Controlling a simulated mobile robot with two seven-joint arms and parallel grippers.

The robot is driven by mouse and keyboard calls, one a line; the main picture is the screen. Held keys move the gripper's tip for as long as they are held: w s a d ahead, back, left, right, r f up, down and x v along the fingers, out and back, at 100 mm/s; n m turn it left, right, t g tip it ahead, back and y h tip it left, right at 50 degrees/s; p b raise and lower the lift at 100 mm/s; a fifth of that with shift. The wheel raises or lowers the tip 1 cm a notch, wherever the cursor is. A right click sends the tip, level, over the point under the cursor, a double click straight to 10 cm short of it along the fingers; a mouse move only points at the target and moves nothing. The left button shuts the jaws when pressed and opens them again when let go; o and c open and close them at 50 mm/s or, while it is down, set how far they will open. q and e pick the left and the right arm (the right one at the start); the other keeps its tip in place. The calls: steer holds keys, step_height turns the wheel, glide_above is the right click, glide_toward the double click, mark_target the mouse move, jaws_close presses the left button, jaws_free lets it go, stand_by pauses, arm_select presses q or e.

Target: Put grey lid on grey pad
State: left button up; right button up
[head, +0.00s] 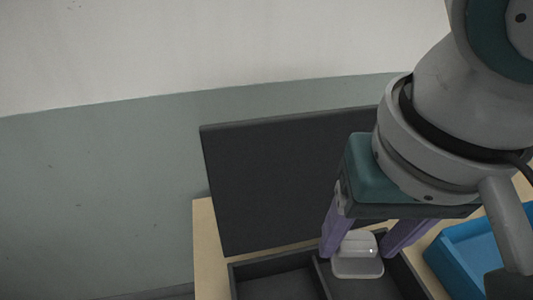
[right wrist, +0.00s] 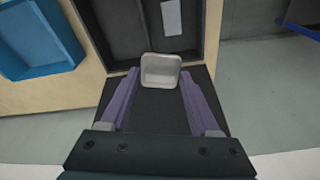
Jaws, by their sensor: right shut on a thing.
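My right gripper (head: 358,248), with purple fingers, comes down from the upper right in the head view. It is shut on the grey lid (head: 357,266), a pale piece with a raised top and a wider rim. In the right wrist view the lid (right wrist: 160,70) sits between the fingertips (right wrist: 160,76). A light grey flat rectangle (right wrist: 172,18), which looks like the grey pad, lies in a compartment of the dark tray (right wrist: 142,25), apart from the lid. I cannot make the pad out in the head view. My left gripper is not in view.
The dark tray (head: 236,283) has a divider and stands on a pale wooden table (head: 206,235). A dark upright panel (head: 275,185) stands behind it, close to the gripper. A blue bin (head: 470,255) is at the right. A grey-green and white wall is behind.

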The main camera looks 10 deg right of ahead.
steer(key=shift+m, duration=0.8)
steer(key=a+f+b, duration=0.1)
steer(key=f+b, duration=0.5)
steer(key=f, duration=0.4)
steer(key=w+a+f+b, duration=0.1)
steer(key=f+b, duration=0.5)
steer(key=f, duration=0.5)
steer(key=w+a+f+b, duration=0.1)
steer(key=a+f+b, duration=0.1)
steer(key=f+b, duration=0.4)
steer(key=shift+w+f, duration=0.2)
steer(key=shift+f, duration=2.3)
steer(key=shift+f+b, duration=0.8)
steer(key=shift+f, duration=1)
steer(key=shift+f, duration=0.2)
steer(key=o, duration=1.4)
steer(key=shift+r, duration=0.1)
